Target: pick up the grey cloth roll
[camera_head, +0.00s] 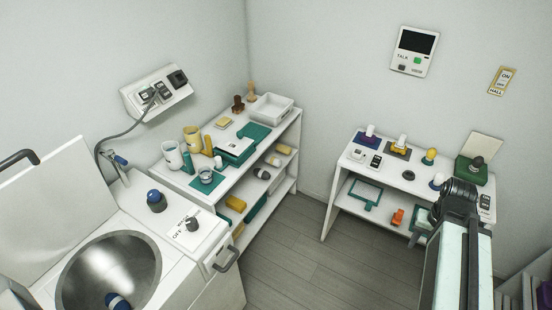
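A small pale grey roll (273,161) lies on the middle level of the white shelf unit (292,135); it looks like the grey cloth roll, but it is too small to be sure. A yellow roll (284,149) lies behind it, and a dark blue and pale item (262,174) lies in front of it. My arm (452,255) rises at the right, far from the shelf unit, with a dark joint at its top. My gripper's fingers do not show.
A metal basin (108,272) with a blue and grey item (117,301) is at lower left. Cups and a teal box (235,150) crowd the shelf unit's top. A white side table (393,174) with small objects stands right. The wooden floor (300,250) between is clear.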

